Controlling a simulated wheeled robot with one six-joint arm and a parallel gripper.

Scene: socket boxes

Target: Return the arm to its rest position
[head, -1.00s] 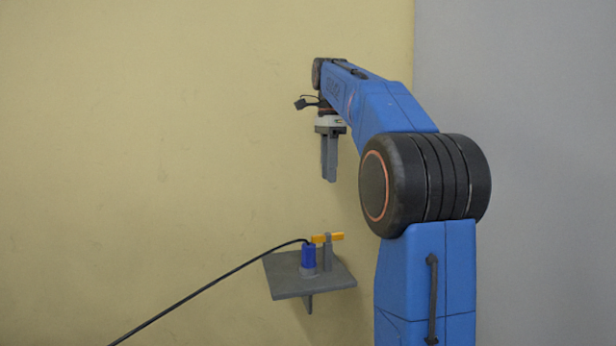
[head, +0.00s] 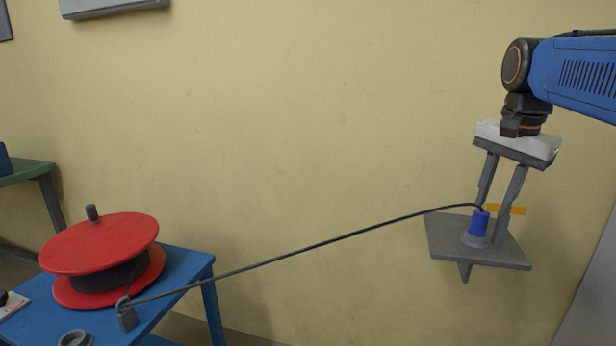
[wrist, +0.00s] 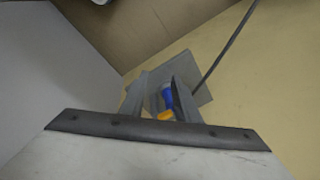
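My gripper (head: 493,204) points down above the small grey wall shelf (head: 445,240), at the right of the head view. Its two fingers are apart with nothing between them. The blue plug (head: 478,224) stands upright in a grey socket on the shelf, with the black cable (head: 330,240) running from its top. A yellow lever (head: 512,209) on a grey post sits beside the plug, partly behind a finger. In the wrist view the plug (wrist: 168,98) and lever (wrist: 166,115) appear beyond the open fingers. The exact gap between fingertips and post is hard to tell.
A red cable reel (head: 100,243) stands on a blue table (head: 185,262) at the left, with a grey cable guide (head: 126,316) near its edge. A green bench (head: 28,172) is behind it.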

